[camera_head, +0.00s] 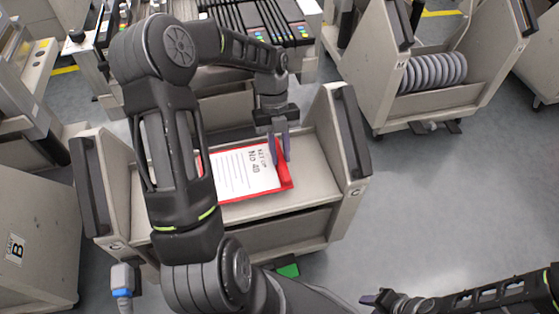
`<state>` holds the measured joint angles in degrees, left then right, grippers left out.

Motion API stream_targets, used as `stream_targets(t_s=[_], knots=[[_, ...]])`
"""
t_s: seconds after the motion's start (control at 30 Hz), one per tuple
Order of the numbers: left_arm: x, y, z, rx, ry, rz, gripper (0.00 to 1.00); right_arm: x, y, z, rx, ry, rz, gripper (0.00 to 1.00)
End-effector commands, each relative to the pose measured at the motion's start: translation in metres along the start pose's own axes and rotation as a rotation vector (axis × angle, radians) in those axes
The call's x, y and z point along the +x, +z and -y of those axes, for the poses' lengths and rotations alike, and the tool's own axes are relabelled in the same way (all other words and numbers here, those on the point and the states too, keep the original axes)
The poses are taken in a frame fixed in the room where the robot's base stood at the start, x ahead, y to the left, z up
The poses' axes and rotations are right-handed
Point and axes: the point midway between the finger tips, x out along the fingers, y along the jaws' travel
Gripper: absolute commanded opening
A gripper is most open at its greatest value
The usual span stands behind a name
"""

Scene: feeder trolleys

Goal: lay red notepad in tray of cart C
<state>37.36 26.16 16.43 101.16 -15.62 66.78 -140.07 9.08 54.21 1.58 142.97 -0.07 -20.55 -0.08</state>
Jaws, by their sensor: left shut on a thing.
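The red notepad (245,175) has a white lined page with printed text and a red border. It is over the tray of cart C (318,165), which has a letter C on its side panels. I cannot tell whether it rests fully on the tray floor. My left gripper (279,151) is shut on the notepad's raised red right edge, pointing down. My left arm hides the notepad's left part and some of the tray. My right gripper (378,297) is low at the right, away from the cart; its opening is not clear.
Cart C has tall side panels with dark handles, left and right of the tray. A cart with grey discs (434,72) stands at the back right. Cart B (22,245) is at the left. A machine with dark feeder strips (255,20) stands behind. Grey floor is clear at the right.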

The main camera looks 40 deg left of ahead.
Motion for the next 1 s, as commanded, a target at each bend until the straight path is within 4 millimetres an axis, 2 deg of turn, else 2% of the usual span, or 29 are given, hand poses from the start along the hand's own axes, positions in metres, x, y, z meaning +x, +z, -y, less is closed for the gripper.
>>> stream_targets(t_s=[0.3,0.63,0.67,0.9,1.0], knots=[[0.034,0.013,0.000,-0.001,0.001,-0.003,0.00,0.008,0.000,-0.003,0.001,0.000,0.000,0.36],[0.035,0.014,0.000,-0.001,0.000,-0.001,0.00,0.008,0.000,-0.003,0.001,0.000,0.000,0.36],[0.036,0.015,0.000,0.000,0.000,-0.001,0.20,0.008,0.000,-0.003,0.001,0.000,0.000,0.36],[0.035,0.014,0.000,0.000,0.000,-0.001,0.40,0.008,0.000,-0.003,0.001,0.000,0.000,0.36],[0.035,0.014,0.000,0.000,0.000,-0.001,0.41,0.008,0.000,-0.003,0.001,0.000,0.000,0.36]])
